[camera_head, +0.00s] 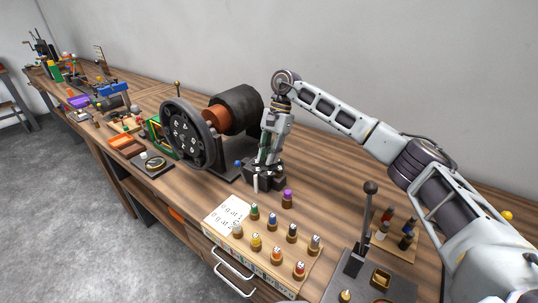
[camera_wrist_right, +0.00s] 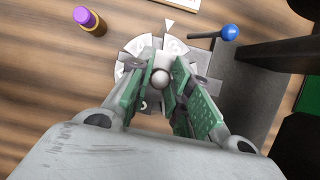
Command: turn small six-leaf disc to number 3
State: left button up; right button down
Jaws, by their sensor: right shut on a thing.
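The small six-leaf disc (camera_wrist_right: 135,47) shows in the right wrist view as pale grey leaves around a round knob (camera_wrist_right: 160,77). A white triangular pointer (camera_wrist_right: 169,23) lies just beyond its top edge. My right gripper (camera_head: 266,160) reaches down over the disc beside the dark dynamo; its green-padded fingers (camera_wrist_right: 160,80) are shut on the knob. The fingers hide much of the disc, and I cannot read which number faces the pointer. In the head view, the disc is mostly hidden by the gripper. My left gripper is not in view.
A blue-balled lever (camera_wrist_right: 229,33) stands close right of the disc. A purple-topped peg (camera_wrist_right: 88,20) stands to the left. The big wheel (camera_head: 187,135) and dark drum (camera_head: 237,108) stand beside my gripper. Several coloured pegs sit on a wooden box (camera_head: 228,238) in front.

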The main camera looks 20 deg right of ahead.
jog(key=shift+w+a+n+g+h, duration=0.1)
jog(key=shift+n+g+h, duration=0.35)
jog(key=shift+n, duration=1.15)
jog(key=c, duration=1.3)
grip_release()
jog(key=shift+v, duration=5.95)
